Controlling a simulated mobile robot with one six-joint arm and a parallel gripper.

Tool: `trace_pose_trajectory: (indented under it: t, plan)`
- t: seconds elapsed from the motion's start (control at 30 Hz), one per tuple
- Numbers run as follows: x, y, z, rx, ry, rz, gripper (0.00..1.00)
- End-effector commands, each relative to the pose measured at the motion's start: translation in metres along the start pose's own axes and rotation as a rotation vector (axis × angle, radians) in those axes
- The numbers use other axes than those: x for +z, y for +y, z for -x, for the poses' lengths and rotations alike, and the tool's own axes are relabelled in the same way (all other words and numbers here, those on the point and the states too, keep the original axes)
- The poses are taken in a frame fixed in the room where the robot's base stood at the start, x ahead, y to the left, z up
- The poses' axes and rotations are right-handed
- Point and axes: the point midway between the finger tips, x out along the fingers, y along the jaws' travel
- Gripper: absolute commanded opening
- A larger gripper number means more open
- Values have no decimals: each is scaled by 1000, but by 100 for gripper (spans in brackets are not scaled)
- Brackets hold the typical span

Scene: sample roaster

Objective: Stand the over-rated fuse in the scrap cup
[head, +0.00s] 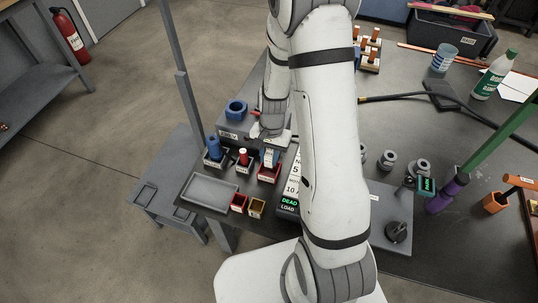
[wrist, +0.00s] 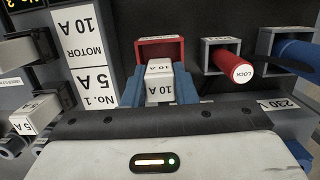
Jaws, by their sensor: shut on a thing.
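My gripper (wrist: 158,88) is shut on a white fuse marked 10 A (wrist: 159,82), with a blue finger on each side. In the head view my gripper (head: 270,153) is low at the panel, partly hidden by my arm. The fuse is right in front of a red-walled open box (wrist: 146,46), which also shows in the head view (head: 268,173). I cannot tell whether the fuse's lower end is inside it. A small red cup (head: 239,203) and an ochre cup (head: 257,207) stand nearer the front; I cannot read which is the scrap cup.
A red LOCK plug (wrist: 235,68) and a blue-handled plug (wrist: 298,54) sit in grey holders beside the red box. A 5 A fuse (wrist: 36,114) is at left. A label plate (wrist: 87,45) reads 10 A MOTOR. A grey tray (head: 210,188) lies at the front left.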

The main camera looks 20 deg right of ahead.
Motion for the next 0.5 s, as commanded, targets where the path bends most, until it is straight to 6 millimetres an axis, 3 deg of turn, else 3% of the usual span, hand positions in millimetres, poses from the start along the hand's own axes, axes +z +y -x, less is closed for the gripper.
trace_pose_trajectory:
  t: [0.5]
  plan:
    - [-2,0,-17,0,0,1,2]
